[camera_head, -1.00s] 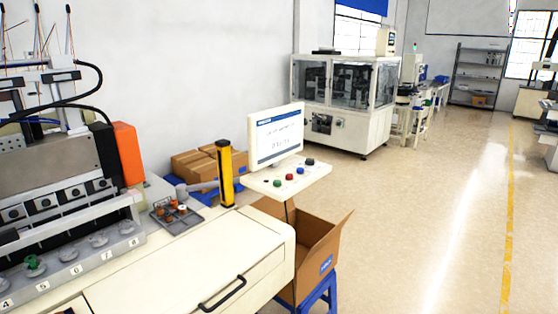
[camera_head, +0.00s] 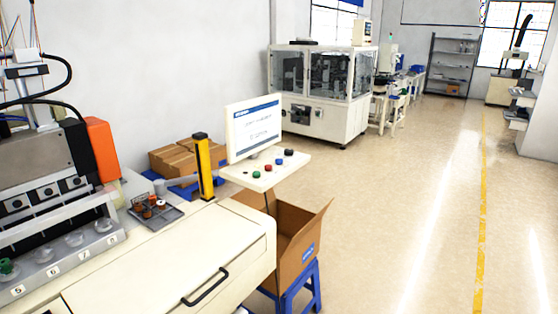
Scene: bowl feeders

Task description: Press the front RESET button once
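A white control panel (camera_head: 266,179) stands beside the machine's bench, with a monitor (camera_head: 254,130) above it. Several round buttons sit on the panel: a green button (camera_head: 256,175), a red button (camera_head: 268,168), a blue button (camera_head: 279,161), a larger black knob (camera_head: 289,152) and a small dark one at the near left end. Their labels are too small to read, so I cannot tell which one is RESET. Neither of my grippers is in view.
A cream bench (camera_head: 185,255) with a black handle fills the lower left. A yellow post (camera_head: 204,168) stands left of the monitor. An open cardboard box (camera_head: 308,248) rests on a blue stool (camera_head: 305,287) below the panel. The floor (camera_head: 410,200) to the right is clear.

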